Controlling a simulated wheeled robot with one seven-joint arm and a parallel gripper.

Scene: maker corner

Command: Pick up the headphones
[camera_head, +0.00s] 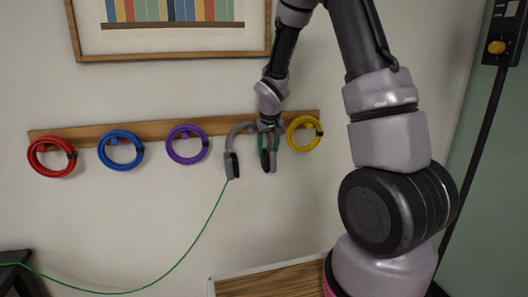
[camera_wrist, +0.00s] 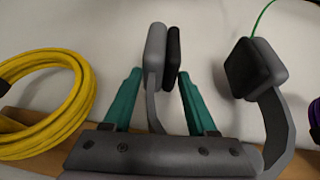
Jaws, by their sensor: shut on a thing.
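The grey headphones (camera_head: 240,128) with dark ear pads are at the wooden wall rail, between the purple coil and the yellow coil. A thin green cable (camera_head: 196,238) runs from the left ear cup (camera_head: 232,166) down to the lower left. My gripper (camera_head: 268,148) is at the right side of the headphones, with its teal fingers around the band arm. In the wrist view my gripper (camera_wrist: 159,73) is shut on that grey arm, just by one ear cup (camera_wrist: 155,52); the other cup (camera_wrist: 252,68) is apart to the right. Whether the band still rests on a peg is hidden.
On the rail (camera_head: 90,133) hang a red coil (camera_head: 34,158), a blue coil (camera_head: 104,157), a purple coil (camera_head: 171,152) and, close to my gripper, a yellow coil (camera_head: 293,142). A framed picture (camera_head: 170,55) is above. A wooden surface (camera_head: 270,282) is below.

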